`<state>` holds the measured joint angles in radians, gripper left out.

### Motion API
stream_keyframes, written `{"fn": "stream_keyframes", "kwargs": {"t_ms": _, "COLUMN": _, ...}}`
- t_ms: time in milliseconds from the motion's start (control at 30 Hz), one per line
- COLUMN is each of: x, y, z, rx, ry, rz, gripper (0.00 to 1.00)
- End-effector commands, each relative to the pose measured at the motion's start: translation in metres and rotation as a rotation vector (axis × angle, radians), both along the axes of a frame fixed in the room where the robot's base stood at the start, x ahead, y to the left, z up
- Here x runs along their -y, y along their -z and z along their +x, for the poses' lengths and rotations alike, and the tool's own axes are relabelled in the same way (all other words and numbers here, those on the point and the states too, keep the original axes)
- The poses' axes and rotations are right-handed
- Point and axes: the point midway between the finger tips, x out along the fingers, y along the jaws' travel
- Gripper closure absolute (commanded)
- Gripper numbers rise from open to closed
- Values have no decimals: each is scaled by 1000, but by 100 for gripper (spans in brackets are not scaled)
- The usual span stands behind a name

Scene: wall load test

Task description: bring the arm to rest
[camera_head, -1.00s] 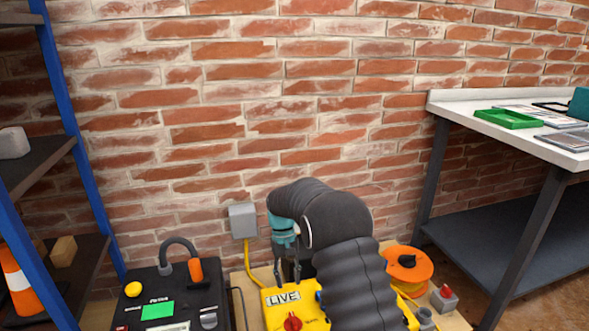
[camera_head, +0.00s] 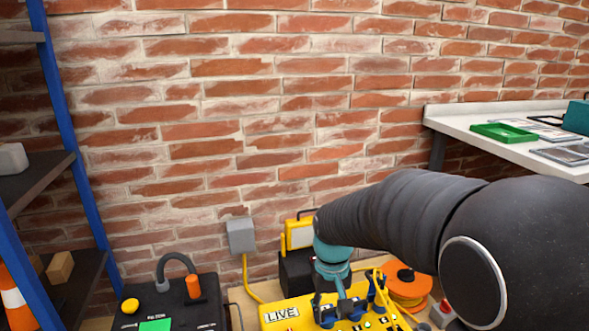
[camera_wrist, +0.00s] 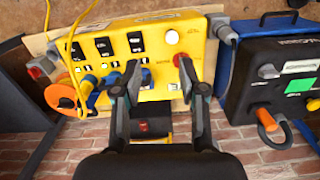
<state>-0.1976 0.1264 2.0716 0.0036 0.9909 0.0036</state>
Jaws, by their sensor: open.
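My gripper (camera_head: 338,312) points down at the yellow panel box marked LIVE (camera_head: 285,314), at the bottom of the head view. My dark arm reaches in from the right and hides part of the bench area. In the wrist view my gripper (camera_wrist: 158,70) has its two fingers apart with nothing between them but the panel face. The right fingertip appears close to a red knob (camera_wrist: 181,60); whether they touch cannot be told. A white round button (camera_wrist: 172,37) and several black switches (camera_wrist: 137,42) show on the panel.
A black test unit (camera_head: 185,310) with an orange-handled clamp stands left of the panel. A yellow work lamp (camera_head: 299,234) is behind my gripper, and an orange cable reel (camera_head: 405,285) to its right. A blue-post shelf (camera_head: 62,120) is at left, a white-topped table (camera_head: 460,118) at right.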

Motion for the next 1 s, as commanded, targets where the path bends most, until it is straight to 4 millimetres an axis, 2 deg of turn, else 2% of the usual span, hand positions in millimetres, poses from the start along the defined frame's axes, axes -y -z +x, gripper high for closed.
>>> {"fn": "stream_keyframes", "kwargs": {"t_ms": 33, "x": 7, "y": -11, "z": -12, "rx": 28, "ry": 10, "rz": 5, "gripper": 58}}
{"fn": "stream_keyframes", "kwargs": {"t_ms": 200, "x": 25, "y": -37, "z": -48, "rx": 110, "ry": 37, "rz": 19, "gripper": 58}}
{"fn": "stream_keyframes", "kwargs": {"t_ms": 700, "x": 66, "y": -89, "z": -147, "rx": 363, "ry": 129, "rz": 44, "gripper": 58}}
{"fn": "stream_keyframes", "kwargs": {"t_ms": 833, "x": 73, "y": -104, "z": -163, "rx": 436, "ry": 152, "rz": 48, "gripper": 58}}
{"fn": "stream_keyframes", "kwargs": {"t_ms": 1000, "x": 79, "y": -125, "z": -171, "rx": 517, "ry": 174, "rz": 50, "gripper": 58}}
